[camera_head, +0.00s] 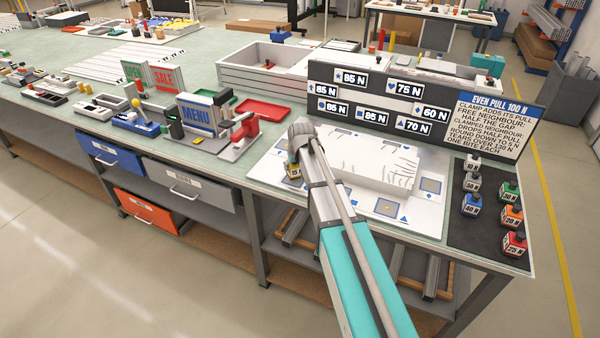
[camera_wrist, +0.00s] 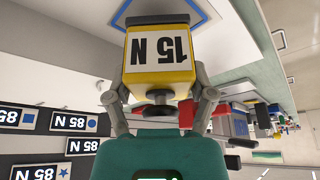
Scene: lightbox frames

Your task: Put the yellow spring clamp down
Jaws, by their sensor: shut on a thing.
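The yellow spring clamp (camera_wrist: 160,65) is a yellow block with a white "15 N" label and a black knob, filling the middle of the wrist view. My gripper (camera_wrist: 158,82) is shut on it, one finger on each side. In the head view the clamp (camera_head: 293,170) shows small below my wrist, at the left end of the white sheet (camera_head: 270,172). A blue-outlined square (camera_wrist: 178,8) on the white surface lies just beyond the clamp in the wrist view. I cannot tell whether the clamp touches the surface.
A pale slab (camera_head: 365,155) with cracks at its right end lies on the sheet. Behind stands a dark board (camera_head: 430,105) with force labels and rules. A dark mat (camera_head: 465,235) at right holds several clamps. A red clamp-like device (camera_head: 243,130) stands at left.

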